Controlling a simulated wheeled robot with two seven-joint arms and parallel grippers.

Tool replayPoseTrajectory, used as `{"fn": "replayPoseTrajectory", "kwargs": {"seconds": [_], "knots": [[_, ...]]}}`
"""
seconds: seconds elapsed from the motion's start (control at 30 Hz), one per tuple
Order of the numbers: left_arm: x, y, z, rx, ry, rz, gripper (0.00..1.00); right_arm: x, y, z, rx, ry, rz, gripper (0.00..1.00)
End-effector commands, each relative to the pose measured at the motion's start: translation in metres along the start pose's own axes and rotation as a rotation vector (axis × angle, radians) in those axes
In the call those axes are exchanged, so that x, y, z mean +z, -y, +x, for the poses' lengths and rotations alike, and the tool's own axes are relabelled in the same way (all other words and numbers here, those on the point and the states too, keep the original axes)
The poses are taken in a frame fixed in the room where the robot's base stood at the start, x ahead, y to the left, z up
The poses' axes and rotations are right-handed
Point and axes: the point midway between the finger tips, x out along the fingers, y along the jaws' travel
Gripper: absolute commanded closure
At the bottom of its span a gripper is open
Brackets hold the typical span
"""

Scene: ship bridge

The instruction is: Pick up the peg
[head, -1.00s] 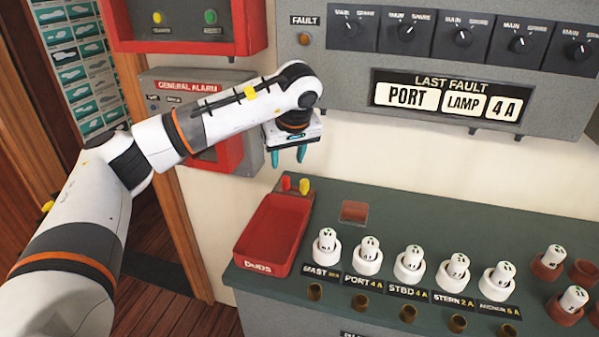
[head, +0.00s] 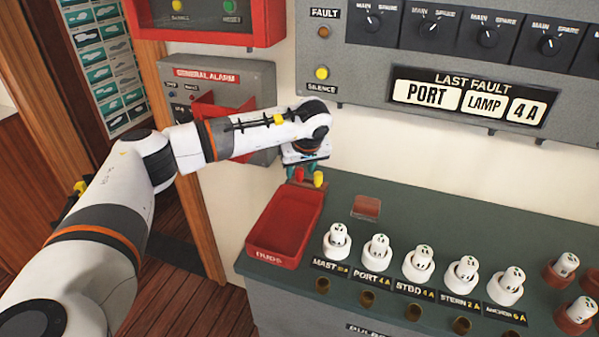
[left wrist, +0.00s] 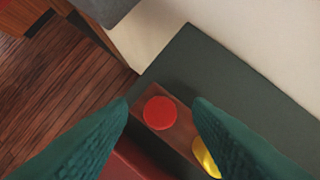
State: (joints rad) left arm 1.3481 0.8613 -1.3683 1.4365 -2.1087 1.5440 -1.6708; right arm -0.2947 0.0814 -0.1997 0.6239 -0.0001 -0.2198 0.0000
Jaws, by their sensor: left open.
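A red peg (head: 298,174) and a yellow peg (head: 319,179) stand side by side at the back end of the red duds tray. In the left wrist view the red peg (left wrist: 160,113) shows as a round top on a brown block (left wrist: 181,131). The yellow peg (left wrist: 205,158) is partly hidden by the right-hand finger. My left gripper (head: 303,171) is open, pointing down at the pegs, its fingers partly hidden behind them in the head view. In the left wrist view the red peg lies between its teal fingers, with no contact visible. My right gripper is out of view.
The duds tray (head: 285,228) sits on the green console top (head: 400,215). Several white fuse holders (head: 376,250) stand to the right. The general alarm box (head: 262,84) is on the wall behind my arm, the fault panel (head: 360,86) above right.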

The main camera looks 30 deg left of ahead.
Motion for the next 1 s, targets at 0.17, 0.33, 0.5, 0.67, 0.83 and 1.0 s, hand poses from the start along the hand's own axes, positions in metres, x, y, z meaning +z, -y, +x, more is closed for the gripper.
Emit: {"fn": "replayPoseTrajectory", "kwargs": {"seconds": [0.17, 0.33, 0.5, 0.67, 0.83, 1.0], "knots": [[0.0002, -0.0003, 0.0134, -0.001, 0.0, -0.001, 0.54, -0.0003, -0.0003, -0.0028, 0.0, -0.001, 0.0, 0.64], [0.0001, -0.0003, 0.014, -0.001, 0.0, -0.001, 0.54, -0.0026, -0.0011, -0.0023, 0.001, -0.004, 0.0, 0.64], [0.0001, -0.0003, 0.0137, -0.001, 0.0, -0.001, 0.77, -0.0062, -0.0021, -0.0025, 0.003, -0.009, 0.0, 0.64], [0.0001, -0.0003, 0.0137, -0.001, 0.0, -0.001, 1.0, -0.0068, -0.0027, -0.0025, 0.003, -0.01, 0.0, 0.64], [0.0001, -0.0003, 0.0136, -0.001, 0.0, -0.001, 1.0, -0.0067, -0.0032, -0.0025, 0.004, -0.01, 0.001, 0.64], [0.0015, -0.0002, 0.0109, -0.001, 0.001, -0.001, 1.0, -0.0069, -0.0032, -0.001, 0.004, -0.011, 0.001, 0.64]]}}
